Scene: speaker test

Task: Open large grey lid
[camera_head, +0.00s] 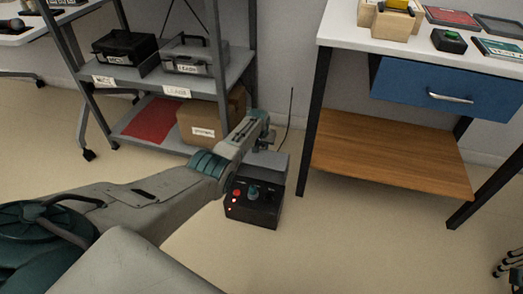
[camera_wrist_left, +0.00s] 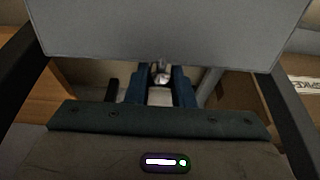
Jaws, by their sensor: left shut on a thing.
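A dark box (camera_head: 252,208) with a red button, knobs and small red lights stands on the floor between the shelf rack and the workbench. A grey lid (camera_head: 270,163) shows at its top; I cannot tell how far it is raised. My left gripper (camera_head: 266,143) is at the lid's far upper edge. In the left wrist view the grey lid (camera_wrist_left: 170,30) fills the top, and the blue fingers of my left gripper (camera_wrist_left: 160,84) are shut on a small pale metal part (camera_wrist_left: 160,75) by its edge, perhaps a handle. My right gripper is not in view.
A shelf rack (camera_head: 225,85) with a black case (camera_head: 124,48), a grey case (camera_head: 193,56) and a cardboard box (camera_head: 203,122) stands behind on the left. A workbench with a blue drawer (camera_head: 445,88) and wooden lower shelf (camera_head: 390,150) stands right. Floor in front is clear.

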